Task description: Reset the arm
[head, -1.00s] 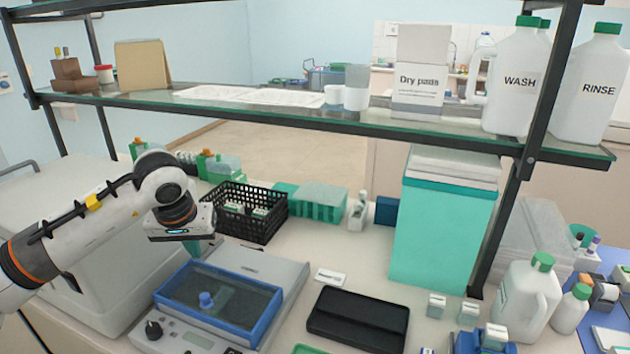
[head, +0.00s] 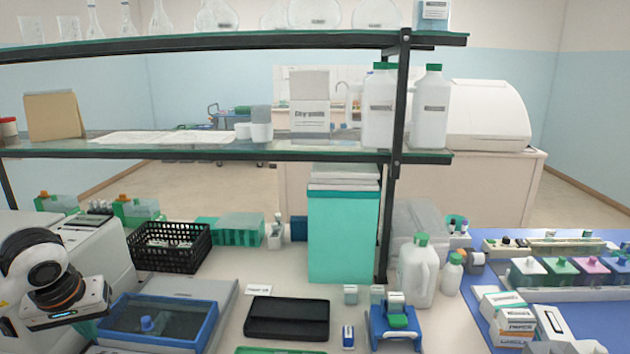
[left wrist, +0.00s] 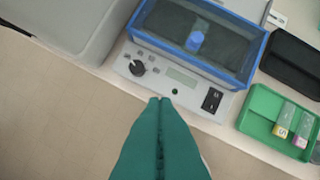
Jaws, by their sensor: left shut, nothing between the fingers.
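My left arm (head: 45,262) comes in at the left edge of the head view, its wrist (head: 66,306) left of the blue-framed device. In the left wrist view my left gripper (left wrist: 159,102) shows as two green fingers pressed together, with nothing between them. The fingertips point at the front edge of the device's control panel (left wrist: 178,83), over the floor side of the bench. My right gripper is in neither view.
The blue-framed device (head: 160,338) has a dark lid. A green tray (left wrist: 262,101) shows in the wrist view. Shelves cross above; a blue mat (head: 470,300) lies right.

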